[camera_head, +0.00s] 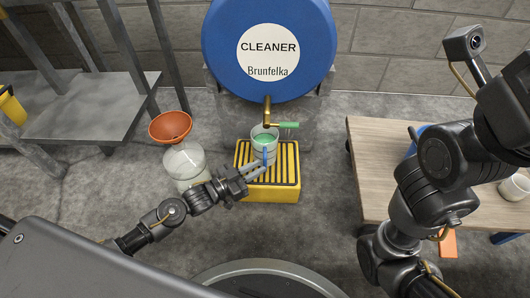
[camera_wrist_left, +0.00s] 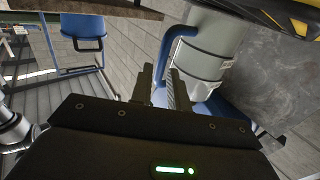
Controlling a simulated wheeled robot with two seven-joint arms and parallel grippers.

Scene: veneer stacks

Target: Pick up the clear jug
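The clear jug (camera_head: 264,136) holds green liquid and stands upright on the yellow slatted drip tray (camera_head: 272,193), under the brass tap of the blue barrel. Its blue handle (camera_head: 266,156) faces me. My left gripper (camera_head: 263,167) is at this handle, one finger on each side. In the left wrist view, the handle fills the narrow gap between the fingertips (camera_wrist_left: 162,88), and the jug's wall (camera_wrist_left: 208,55) shows just beyond. The gripper looks shut on the handle. My right arm is raised at the right; its gripper is not in view.
The blue barrel (camera_head: 300,75) and brass tap (camera_head: 267,108) with its green lever (camera_head: 288,124) are close above the jug. A clear container (camera_head: 185,162) and an orange funnel (camera_head: 170,126) stand left of the tray. A wooden table (camera_head: 375,150) is at right, metal shelving (camera_head: 95,105) at left.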

